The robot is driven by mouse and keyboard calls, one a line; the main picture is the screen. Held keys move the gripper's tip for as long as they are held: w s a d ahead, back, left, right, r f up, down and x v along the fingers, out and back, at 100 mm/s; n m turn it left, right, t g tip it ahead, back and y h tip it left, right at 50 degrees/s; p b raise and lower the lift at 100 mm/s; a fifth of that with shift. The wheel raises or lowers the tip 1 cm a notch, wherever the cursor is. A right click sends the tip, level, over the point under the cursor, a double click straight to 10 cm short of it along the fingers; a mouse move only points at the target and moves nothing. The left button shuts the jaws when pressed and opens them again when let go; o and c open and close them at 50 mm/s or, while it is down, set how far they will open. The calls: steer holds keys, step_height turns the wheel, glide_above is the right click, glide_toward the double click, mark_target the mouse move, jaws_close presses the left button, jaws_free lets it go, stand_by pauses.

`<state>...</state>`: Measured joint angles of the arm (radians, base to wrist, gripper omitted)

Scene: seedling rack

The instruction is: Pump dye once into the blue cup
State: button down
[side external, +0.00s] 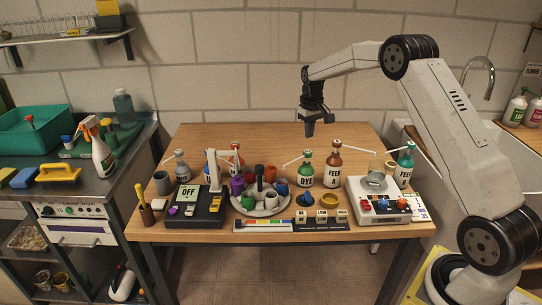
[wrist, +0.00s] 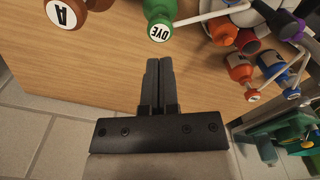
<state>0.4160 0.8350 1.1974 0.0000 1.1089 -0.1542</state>
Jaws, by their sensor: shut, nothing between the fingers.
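The green dye bottle (side external: 305,170) stands upright on the table, its pale pump spout pointing left toward the round tray (side external: 240,207). It also shows at the top of the wrist view, as the green bottle (wrist: 160,20) with DYE on its label. The blue cup (side external: 282,187) is at the right side of the round tray, left of the dye bottle; I cannot make it out in the wrist view. My gripper (side external: 310,131) points down above and behind the dye bottle, clear of it. Its fingers (wrist: 159,64) are together and empty.
The Feed A bottle (side external: 333,169) stands just right of the dye bottle. A white device (side external: 385,206) with a glass beaker is farther right, and a black scale (side external: 196,208) marked OFF is left. The table's back (side external: 270,136) is clear.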

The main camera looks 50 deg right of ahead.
steer(key=shift+r, duration=1.5)
steer(key=s+a+n+t, duration=0.1)
steer(key=s+a, duration=0.3)
steer(key=a, duration=0.3)
steer(key=s+a+n, duration=0.1)
steer(key=s+a, duration=0.3)
steer(key=a, duration=0.3)
steer(key=s+a+f, duration=0.2)
steer(key=s+a, duration=0.2)
steer(key=s, duration=0.4)
steer(key=s+a+f+n+t, duration=0.1)
steer(key=s+a+f, duration=0.1)
steer(key=s+a, duration=0.3)
steer(key=s, duration=0.3)
steer(key=shift+s+f+t, duration=0.2)
steer(key=shift+t, duration=0.1)
